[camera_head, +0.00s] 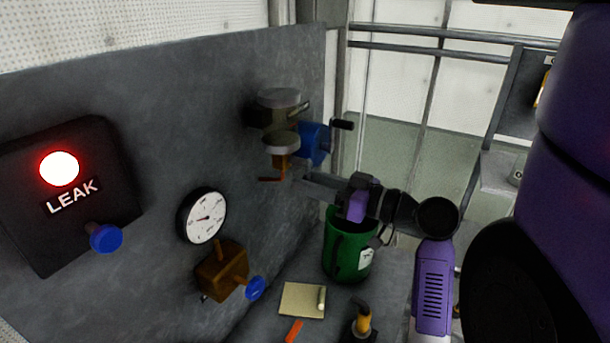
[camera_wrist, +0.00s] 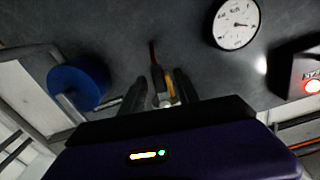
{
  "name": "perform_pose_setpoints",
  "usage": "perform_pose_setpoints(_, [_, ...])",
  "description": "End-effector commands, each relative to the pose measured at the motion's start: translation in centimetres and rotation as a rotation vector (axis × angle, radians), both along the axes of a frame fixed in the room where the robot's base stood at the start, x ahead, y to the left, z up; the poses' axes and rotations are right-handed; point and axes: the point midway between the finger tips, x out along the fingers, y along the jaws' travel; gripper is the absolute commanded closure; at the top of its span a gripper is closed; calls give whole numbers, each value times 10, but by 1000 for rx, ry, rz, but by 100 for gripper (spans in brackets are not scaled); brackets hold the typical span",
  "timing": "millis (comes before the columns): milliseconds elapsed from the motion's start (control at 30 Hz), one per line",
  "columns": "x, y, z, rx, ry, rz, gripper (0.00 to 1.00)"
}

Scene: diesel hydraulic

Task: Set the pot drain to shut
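The pot drain (camera_head: 281,165) is a small brass fitting under a round metal bowl (camera_head: 281,143) on the grey panel. A thin red lever (camera_head: 270,179) sticks out at its lower end, toward the left. In the wrist view the red lever (camera_wrist: 153,54) points away from my gripper, just beyond the fingertips. My gripper (camera_head: 307,181) is at the right of the drain, close to it. In the wrist view my gripper (camera_wrist: 160,82) has its fingers apart, with a brass-coloured part (camera_wrist: 169,88) between or just behind them. I cannot tell whether they touch.
A blue handwheel (camera_head: 315,143) sits just above my gripper. A green bucket (camera_head: 347,245) stands below it. A pressure gauge (camera_head: 206,216), a brass valve with blue knob (camera_head: 222,271) and a lit red LEAK lamp (camera_head: 59,168) are to the left. A notepad (camera_head: 301,299) lies below.

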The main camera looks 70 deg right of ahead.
Motion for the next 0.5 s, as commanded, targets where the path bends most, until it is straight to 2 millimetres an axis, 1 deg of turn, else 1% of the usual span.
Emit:
perform_pose_setpoints(33, [5, -1, 2, 1, 0, 0, 62])
perform_pose_setpoints(133, [11, -3, 1, 0, 1, 0, 62])
perform_pose_setpoints(433, [14, -3, 0, -1, 0, -1, 62])
perform_pose_setpoints(467, [14, -3, 0, -1, 0, -1, 66])
perform_pose_setpoints(500, [14, -3, 0, -1, 0, -1, 74])
